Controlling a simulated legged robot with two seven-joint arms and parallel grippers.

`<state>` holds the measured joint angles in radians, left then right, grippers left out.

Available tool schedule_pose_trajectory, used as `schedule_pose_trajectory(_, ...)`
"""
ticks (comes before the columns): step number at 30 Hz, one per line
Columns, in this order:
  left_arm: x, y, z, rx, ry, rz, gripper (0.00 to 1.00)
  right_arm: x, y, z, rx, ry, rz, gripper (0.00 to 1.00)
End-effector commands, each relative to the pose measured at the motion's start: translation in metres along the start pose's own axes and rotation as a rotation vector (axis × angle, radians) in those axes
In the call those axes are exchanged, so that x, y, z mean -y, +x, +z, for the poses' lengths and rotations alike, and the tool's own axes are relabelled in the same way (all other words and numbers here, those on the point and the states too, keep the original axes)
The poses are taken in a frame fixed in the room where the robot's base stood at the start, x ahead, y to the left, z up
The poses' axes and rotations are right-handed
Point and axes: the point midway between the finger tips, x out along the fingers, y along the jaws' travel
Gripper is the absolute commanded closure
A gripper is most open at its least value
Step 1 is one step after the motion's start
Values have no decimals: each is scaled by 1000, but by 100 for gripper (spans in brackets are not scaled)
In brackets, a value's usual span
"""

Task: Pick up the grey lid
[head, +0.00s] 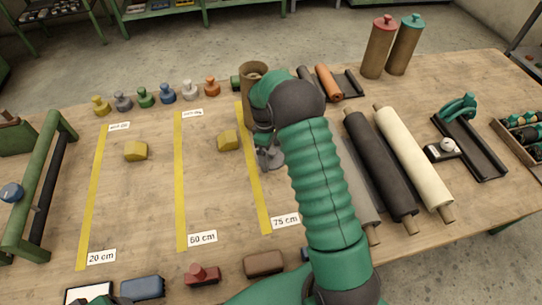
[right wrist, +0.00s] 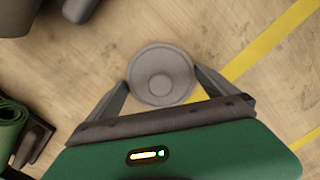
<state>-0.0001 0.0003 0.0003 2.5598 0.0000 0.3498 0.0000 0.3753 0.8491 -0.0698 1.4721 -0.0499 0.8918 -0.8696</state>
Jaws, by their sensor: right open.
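A round grey lid (right wrist: 161,75) with a raised knob lies on the table in the right wrist view. My right gripper (right wrist: 160,80) is open, with one finger on each side of the lid; whether either finger touches it I cannot tell. In the head view the lid (head: 272,161) shows just below the right gripper (head: 264,150), partly hidden by it, beside the yellow strip marked 75 cm. An open brown tube (head: 253,72) stands behind the gripper. My left gripper does not show.
Several coloured knobbed pieces (head: 167,94) stand along the back. Two capped tubes (head: 378,52) stand at the back right. A black roll (head: 381,165) and a cream roll (head: 413,160) lie right of my arm. A yellow block (head: 228,140) sits left of the gripper.

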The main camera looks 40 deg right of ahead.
Motion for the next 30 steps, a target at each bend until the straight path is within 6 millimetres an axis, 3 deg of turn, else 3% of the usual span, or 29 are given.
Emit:
schedule_pose_trajectory(5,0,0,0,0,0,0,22,1,1,1,6,1,-2,3)
schedule_pose_trajectory(15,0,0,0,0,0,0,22,0,1,1,5,1,-2,45)
schedule_pose_trajectory(23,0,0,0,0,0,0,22,0,-5,2,3,1,-1,45)
schedule_pose_trajectory(30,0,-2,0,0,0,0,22,-1,-59,8,2,1,3,45)
